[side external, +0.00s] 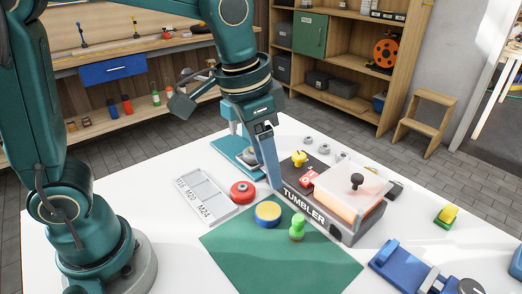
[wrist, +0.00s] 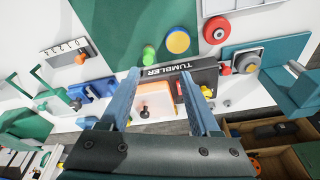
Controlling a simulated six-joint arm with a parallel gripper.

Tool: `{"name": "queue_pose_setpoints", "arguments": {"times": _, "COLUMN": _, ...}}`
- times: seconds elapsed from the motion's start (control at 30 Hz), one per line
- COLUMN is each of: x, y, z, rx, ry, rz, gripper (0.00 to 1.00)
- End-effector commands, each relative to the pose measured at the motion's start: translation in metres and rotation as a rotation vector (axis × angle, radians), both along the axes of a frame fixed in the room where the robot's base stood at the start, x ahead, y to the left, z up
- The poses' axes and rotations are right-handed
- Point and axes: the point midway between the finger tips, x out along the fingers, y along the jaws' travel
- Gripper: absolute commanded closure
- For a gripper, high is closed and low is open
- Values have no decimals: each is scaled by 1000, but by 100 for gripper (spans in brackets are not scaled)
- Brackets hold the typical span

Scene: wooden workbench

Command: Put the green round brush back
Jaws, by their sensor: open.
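The green round brush (side external: 297,228) stands upright on the green mat (side external: 245,262), near its far right edge and in front of the tumbler. It also shows in the wrist view (wrist: 149,54), beyond the fingertips. My gripper (side external: 273,182) is above and beside the left end of the tumbler, pointing down, apart from the brush. In the wrist view its two blue fingers (wrist: 160,77) are spread with nothing held between them.
The tumbler (side external: 305,203) has a clear lid with a black knob. A yellow-and-blue round piece (side external: 267,213) lies left of the brush, and a red round piece (side external: 242,192) is by the labelled tray (side external: 205,190). A blue vise (side external: 400,265) is at right. The mat's front is clear.

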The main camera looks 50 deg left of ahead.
Motion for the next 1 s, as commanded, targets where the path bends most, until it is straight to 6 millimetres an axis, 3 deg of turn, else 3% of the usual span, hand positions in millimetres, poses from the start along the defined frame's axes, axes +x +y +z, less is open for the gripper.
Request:
{"name": "queue_pose_setpoints", "arguments": {"times": 0.17, "x": -40, "y": 29, "z": 15, "rx": -26, "ry": -105, "rz": 132, "gripper": 37}}
{"name": "queue_pose_setpoints", "arguments": {"times": 0.43, "x": -87, "y": 53, "z": 5, "rx": -53, "ry": -229, "rz": 290, "gripper": 37}}
{"name": "queue_pose_setpoints", "arguments": {"times": 0.6, "x": -98, "y": 58, "z": -2, "rx": -59, "ry": -263, "rz": 332, "gripper": 37}}
{"name": "queue_pose_setpoints", "arguments": {"times": 1.0, "x": -100, "y": 59, "z": -3, "rx": -60, "ry": -266, "rz": 337, "gripper": 37}}
